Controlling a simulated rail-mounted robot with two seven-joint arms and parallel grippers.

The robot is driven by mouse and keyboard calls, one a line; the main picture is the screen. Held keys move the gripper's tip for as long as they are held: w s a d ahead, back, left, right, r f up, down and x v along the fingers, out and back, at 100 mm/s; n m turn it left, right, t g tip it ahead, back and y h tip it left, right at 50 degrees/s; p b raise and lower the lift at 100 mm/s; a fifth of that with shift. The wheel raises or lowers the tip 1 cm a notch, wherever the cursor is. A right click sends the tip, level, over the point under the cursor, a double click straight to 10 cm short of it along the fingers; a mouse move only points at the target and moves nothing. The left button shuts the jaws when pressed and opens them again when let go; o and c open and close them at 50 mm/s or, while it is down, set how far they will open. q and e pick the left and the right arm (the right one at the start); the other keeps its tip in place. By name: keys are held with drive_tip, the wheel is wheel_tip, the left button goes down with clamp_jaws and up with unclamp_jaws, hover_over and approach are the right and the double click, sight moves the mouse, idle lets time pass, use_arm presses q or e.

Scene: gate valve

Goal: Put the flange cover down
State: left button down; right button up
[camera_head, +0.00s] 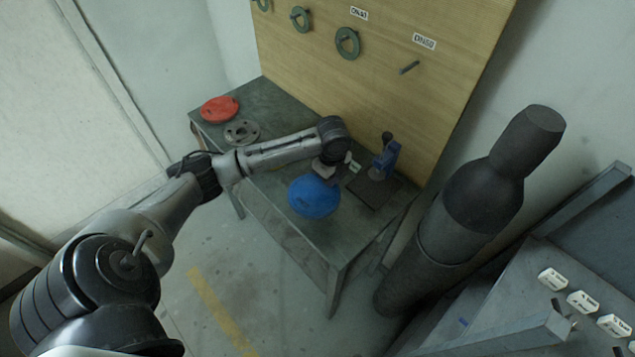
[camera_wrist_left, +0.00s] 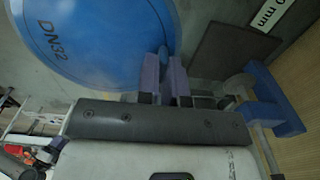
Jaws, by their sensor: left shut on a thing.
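The flange cover is a round blue disc (camera_head: 314,198) at the front edge of the dark green workbench (camera_head: 290,165). In the left wrist view the blue cover (camera_wrist_left: 85,40) fills the upper left and reads DN32. My left gripper (camera_head: 327,178) is at the cover's rim. In the left wrist view its fingers (camera_wrist_left: 166,80) are shut on the rim. I cannot tell whether the cover touches the bench. My right gripper is not in view.
A blue clamp-like tool (camera_head: 386,158) stands on a dark plate (camera_head: 370,191) to the right. A red disc (camera_head: 220,109) and a grey flange (camera_head: 242,132) lie at the bench's far left. A tall dark cylinder (camera_head: 455,215) stands right of the bench. A wooden board (camera_head: 370,95) rises behind.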

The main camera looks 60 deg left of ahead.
use_arm(q)
drive_tip(key=a+f, duration=0.1)
drive_tip(key=a, duration=0.1)
drive_tip(key=w+a+f, duration=0.1)
drive_tip(key=a+f, duration=0.1)
drive_tip(key=a, duration=0.1)
drive_tip(key=w+a+f, duration=0.1)
drive_tip(key=a+f, duration=0.1)
drive_tip(key=a, duration=0.1)
drive_tip(key=shift+w+f+b, duration=0.1)
drive_tip(key=shift+w+b, duration=0.05)
drive_tip(key=shift+b, duration=0.25)
drive_tip(key=shift+a+f, duration=0.15)
drive_tip(key=shift+a, duration=0.05)
drive_tip(key=shift+f, duration=2)
drive_tip(key=c, duration=1.3)
unclamp_jaws()
drive_tip(key=shift+f, duration=0.15)
drive_tip(key=shift+o, duration=0.2)
drive_tip(key=shift+r, duration=0.25)
wheel_tip(320, 180, up, 12)
drive_tip(key=shift+p, duration=0.35)
